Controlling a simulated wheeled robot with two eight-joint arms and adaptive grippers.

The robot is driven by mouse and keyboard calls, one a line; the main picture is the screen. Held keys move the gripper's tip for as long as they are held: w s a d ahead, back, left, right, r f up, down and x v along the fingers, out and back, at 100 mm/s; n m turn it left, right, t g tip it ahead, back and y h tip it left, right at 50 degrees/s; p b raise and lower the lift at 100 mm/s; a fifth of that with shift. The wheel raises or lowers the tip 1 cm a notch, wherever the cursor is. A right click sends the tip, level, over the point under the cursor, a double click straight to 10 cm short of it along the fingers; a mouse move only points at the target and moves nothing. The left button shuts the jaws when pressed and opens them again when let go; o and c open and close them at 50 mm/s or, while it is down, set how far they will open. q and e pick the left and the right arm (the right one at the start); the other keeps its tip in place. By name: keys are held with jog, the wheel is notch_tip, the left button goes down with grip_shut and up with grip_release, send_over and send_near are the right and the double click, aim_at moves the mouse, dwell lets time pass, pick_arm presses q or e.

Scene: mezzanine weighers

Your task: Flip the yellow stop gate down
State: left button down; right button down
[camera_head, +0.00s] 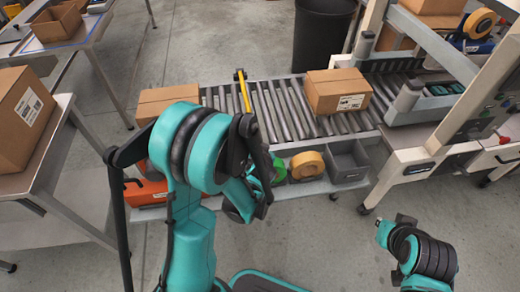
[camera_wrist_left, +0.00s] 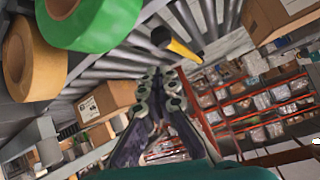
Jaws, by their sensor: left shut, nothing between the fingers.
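The yellow stop gate (camera_head: 245,93) is a narrow yellow bar at the roller conveyor (camera_head: 290,108), beside a black bracket on the far rail. Its angle to the rollers is hard to judge. It also shows in the left wrist view (camera_wrist_left: 182,48), with a black end and a yellow shaft. My left gripper (camera_wrist_left: 160,85) is shut and empty in that view, its fingertips just below the gate in the picture; contact is not visible. In the head view my left arm hides its fingers. My right arm shows at lower right, but its gripper cannot be made out.
Cardboard boxes sit on the conveyor left (camera_head: 165,100) and right (camera_head: 337,90) of the gate. Below the near rail are a green tape roll (camera_wrist_left: 90,22), a tan roll (camera_head: 307,165) and a grey bin (camera_head: 346,162). A side table (camera_head: 60,190) stands left.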

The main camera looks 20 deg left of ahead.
pick_arm(q)
jog(key=shift+v, duration=2)
jog(key=s+d+r+g+h, duration=0.1)
jog(key=s+d+r+h, duration=0.1)
jog(key=s+r, duration=0.3)
jog(key=s+d+r+m+g+h, duration=0.1)
jog(key=s+r, duration=0.3)
jog(key=s, duration=0.8)
jog(key=shift+s+d+r+g+h, duration=0.35)
jog(key=shift+d+g+h, duration=0.25)
